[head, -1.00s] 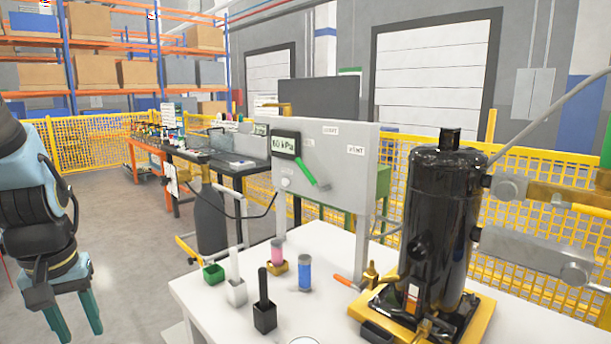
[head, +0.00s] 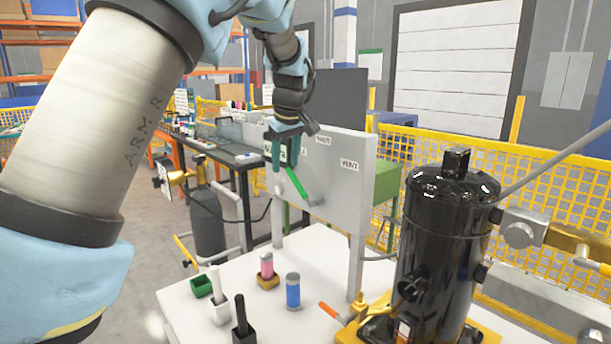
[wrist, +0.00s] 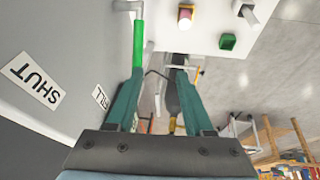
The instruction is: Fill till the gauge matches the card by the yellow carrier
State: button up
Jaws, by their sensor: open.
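My gripper (head: 287,150) is open and points down in front of the grey panel (head: 345,180). The green lever (head: 296,185) on the panel slants down to the right, its upper end near my fingertips. In the wrist view the lever (wrist: 138,45) lies just beyond the left fingertip of my gripper (wrist: 160,72), not clearly between the fingers. A SHUT label (wrist: 36,84) and a FILL label (wrist: 100,97) show there. My fingers mostly hide the gauge, so its reading is unclear.
A black tank (head: 447,250) stands on a yellow base at the right. The white table (head: 335,265) also bears a blue cylinder (head: 293,291), a green block (head: 201,287), a white holder (head: 219,311) and a black holder (head: 243,335). Yellow mesh fencing runs behind.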

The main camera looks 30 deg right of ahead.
aim_at(297, 181)
jog(key=w+d+f+p, duration=0.1)
jog(key=f, duration=0.1)
jog(key=w+d+f+p, duration=0.1)
jog(key=d+f, duration=0.1)
jog(key=f, duration=0.1)
jog(key=w+d+f+p, duration=0.1)
jog(key=f, duration=0.2)
jog(key=shift+w+d+f, duration=0.15)
jog(key=shift+d+f, duration=0.1)
jog(key=shift+d, duration=0.15)
grip_shut()
dwell(0.3)
dwell(1.0)
